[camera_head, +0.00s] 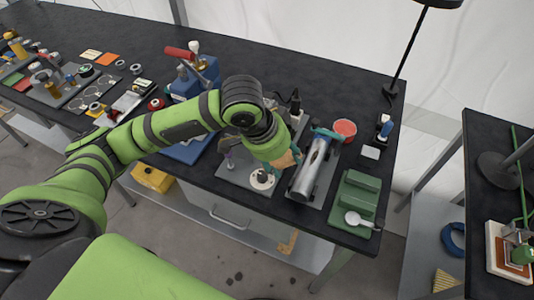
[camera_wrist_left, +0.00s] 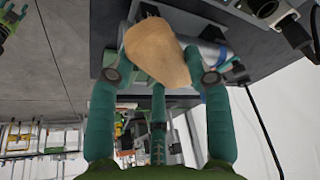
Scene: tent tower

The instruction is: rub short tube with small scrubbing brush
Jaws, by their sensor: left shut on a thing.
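The short tube (camera_head: 310,172) is a shiny silver cylinder. It lies in a dark tray on the black bench, with a teal clamp-like part at its far end. My left gripper (camera_head: 284,160) is beside the tube, on its left in the head view. In the left wrist view its teal fingers (camera_wrist_left: 160,85) are shut on a tan, wood-like piece, which looks like the small scrubbing brush (camera_wrist_left: 157,52). Its bristles are hidden. A bit of the tube (camera_wrist_left: 207,53) shows behind it. I cannot tell whether brush and tube touch.
A green block tray (camera_head: 352,205) with a white spoon-like tool stands right of the tube. A red dish (camera_head: 345,129) and a lamp (camera_head: 395,85) are behind. A blue vise (camera_head: 198,78) stands to the left, near my arm. The bench's back middle is clear.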

